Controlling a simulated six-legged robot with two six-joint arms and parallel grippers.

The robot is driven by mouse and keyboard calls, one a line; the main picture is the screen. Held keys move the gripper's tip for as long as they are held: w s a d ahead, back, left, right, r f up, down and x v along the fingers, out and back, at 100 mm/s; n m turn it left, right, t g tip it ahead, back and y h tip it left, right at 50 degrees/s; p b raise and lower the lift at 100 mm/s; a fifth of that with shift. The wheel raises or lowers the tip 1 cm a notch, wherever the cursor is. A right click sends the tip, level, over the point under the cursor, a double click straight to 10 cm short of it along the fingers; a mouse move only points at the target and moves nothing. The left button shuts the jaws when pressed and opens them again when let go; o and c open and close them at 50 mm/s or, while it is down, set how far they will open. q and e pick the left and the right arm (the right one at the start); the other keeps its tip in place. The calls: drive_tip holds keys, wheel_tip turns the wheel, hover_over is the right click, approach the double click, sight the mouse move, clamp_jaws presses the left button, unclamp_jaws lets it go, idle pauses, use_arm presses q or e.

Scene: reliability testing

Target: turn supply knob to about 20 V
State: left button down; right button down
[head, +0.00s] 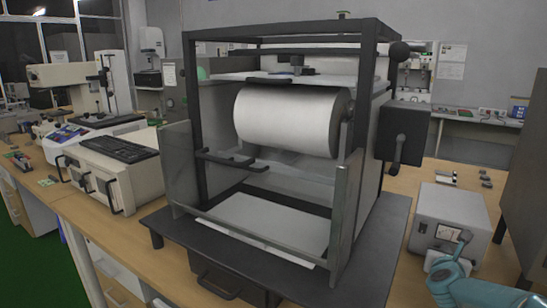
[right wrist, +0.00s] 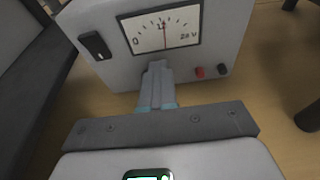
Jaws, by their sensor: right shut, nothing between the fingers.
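The supply is a light grey box (head: 452,213) on the right of the bench in the head view. In the right wrist view, its front (right wrist: 235,50) carries a white meter (right wrist: 160,28) marked 0 at the left and a figure in V at the right. The needle stands near upright, around mid-scale. My right gripper (right wrist: 157,68) is shut and empty, its fingertips at the panel just below the meter. The knob cannot be made out; the fingers may hide it. In the head view, my right gripper (head: 463,240) is in front of the supply. My left gripper is not in view.
A black switch (right wrist: 95,45) is left of the meter; a red terminal (right wrist: 199,72) and a black terminal (right wrist: 222,69) sit at the lower right. A large framed machine with a white roll (head: 290,120) stands left of the supply. A dark cabinet (head: 525,170) is at the right.

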drive_tip(key=shift+a+f, duration=0.1)
drive_tip(key=shift+f, duration=0.15)
drive_tip(key=shift+s+a+b, duration=0.1)
drive_tip(key=shift+s+b, duration=0.1)
drive_tip(key=shift+b, duration=0.3)
drive_tip(key=b+v, duration=0.3)
drive_tip(key=v, duration=0.1)
drive_tip(key=shift+s+f, duration=0.2)
drive_tip(key=shift+f, duration=0.15)
drive_tip(key=shift+s+a+r+b, duration=0.3)
drive_tip(key=shift+s+b, duration=0.15)
drive_tip(key=shift+s, duration=0.1)
